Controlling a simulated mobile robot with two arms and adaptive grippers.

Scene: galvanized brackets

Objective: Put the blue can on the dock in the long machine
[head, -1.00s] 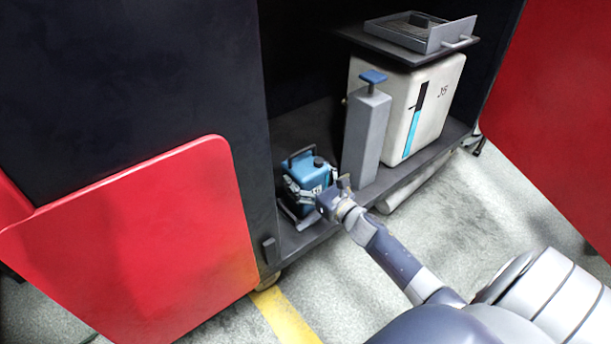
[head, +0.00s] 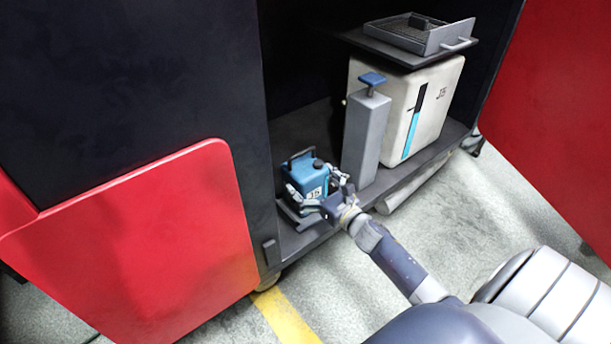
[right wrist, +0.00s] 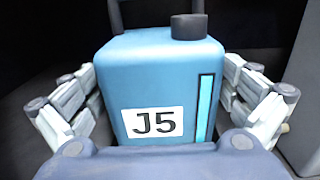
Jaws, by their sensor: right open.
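The blue can (head: 306,176) stands upright on a small grey dock (head: 290,212) at the left of the machine's floor. It has a dark handle, a dark cap and a white label. In the right wrist view the can (right wrist: 160,70) fills the middle, with the label J5 and a light blue strip. My right gripper (head: 311,193) is at the can's near side. In the right wrist view its open fingers (right wrist: 160,105) stand on both sides of the can, with small gaps showing. My left gripper is not in view.
The dark machine bay (head: 400,182) also holds a grey post (head: 366,135) with a blue top, close right of the can, and a large white tank (head: 435,105) under a grey tray (head: 420,35). Red doors (head: 140,240) stand open on both sides.

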